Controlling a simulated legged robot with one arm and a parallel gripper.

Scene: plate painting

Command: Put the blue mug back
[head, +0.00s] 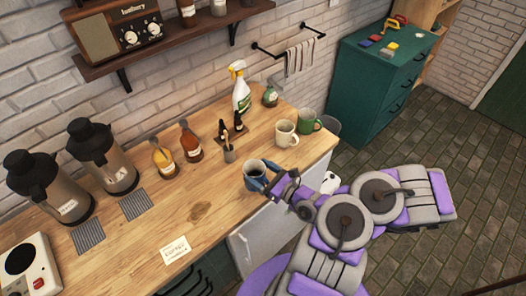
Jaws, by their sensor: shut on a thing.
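The blue mug (255,179) is upright at the front edge of the wooden counter, with dark contents or a dark inside showing. My gripper (275,180) is at its right side and is shut on it, at the handle side. I cannot tell whether the mug's base touches the counter or is a little above it. The fingertips are small and partly hidden against the mug.
A cream mug (286,134) and a green mug (309,121) stand at the counter's right end. A spray bottle (241,92), syrup bottles (190,143) and thermoses (98,155) stand along the back. The wooden counter (190,205) is clear left of the blue mug. A card (178,250) lies near its front.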

